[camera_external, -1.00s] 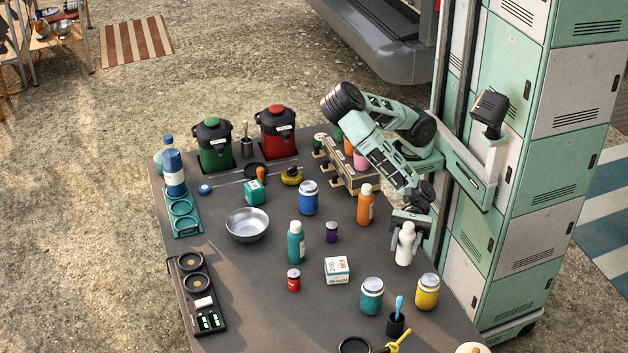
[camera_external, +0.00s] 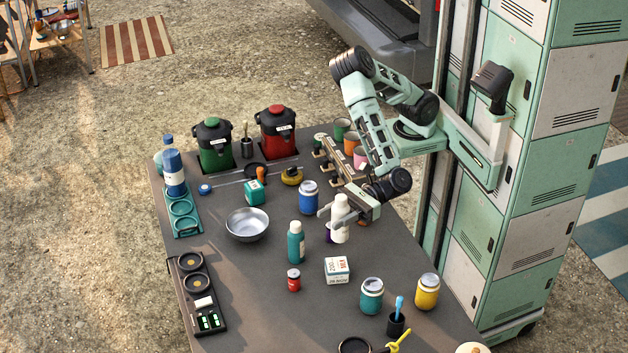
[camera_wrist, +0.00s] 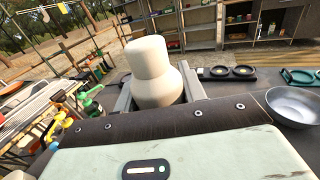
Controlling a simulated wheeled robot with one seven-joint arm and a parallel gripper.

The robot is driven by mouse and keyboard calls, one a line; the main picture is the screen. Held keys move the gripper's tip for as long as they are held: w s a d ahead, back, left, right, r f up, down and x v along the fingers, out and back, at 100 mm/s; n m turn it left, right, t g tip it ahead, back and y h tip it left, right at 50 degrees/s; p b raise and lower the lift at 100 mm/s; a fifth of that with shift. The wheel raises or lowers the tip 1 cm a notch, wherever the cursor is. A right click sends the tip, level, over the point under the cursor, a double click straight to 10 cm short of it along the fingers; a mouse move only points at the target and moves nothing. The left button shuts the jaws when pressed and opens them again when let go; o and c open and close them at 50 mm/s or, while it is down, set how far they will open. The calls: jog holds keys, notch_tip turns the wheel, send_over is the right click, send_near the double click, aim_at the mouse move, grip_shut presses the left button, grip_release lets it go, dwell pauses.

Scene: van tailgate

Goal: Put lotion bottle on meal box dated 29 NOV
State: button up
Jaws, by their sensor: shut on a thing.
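The white lotion bottle (camera_external: 340,232) is upright between the jaws of my gripper (camera_external: 343,216), which is shut on it. It appears lifted above the dark table, beside a small purple jar that it partly hides. The wrist view shows the bottle's narrow neck and rounded body (camera_wrist: 155,82) between the two fingers. A white box with printed lettering (camera_external: 337,270) sits on the table in front of the bottle; its print is too small to read as a date. The bottle and the box are apart.
A teal bottle (camera_external: 296,246) and a red jar (camera_external: 293,281) stand left of the box. Teal (camera_external: 372,297) and yellow (camera_external: 427,293) jars stand to its right. A blue jar (camera_external: 308,199) and a metal bowl (camera_external: 247,225) stand further left.

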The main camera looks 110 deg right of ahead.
jog(key=f, duration=0.9)
jog(key=shift+w+d+f+p, duration=0.1)
jog(key=shift+w+f+p, duration=0.1)
jog(key=shift+f+p, duration=0.15)
jog(key=shift+f+b, duration=0.2)
jog(key=shift+b, duration=0.15)
jog(key=o, duration=1)
jog(key=shift+o, duration=0.2)
jog(key=shift+r, duration=0.15)
jog(key=shift+r+p, duration=0.15)
jog(key=shift+p, duration=0.25)
jog(key=b+v, duration=0.2)
jog(key=v, duration=1)
jog(key=shift+b, duration=0.3)
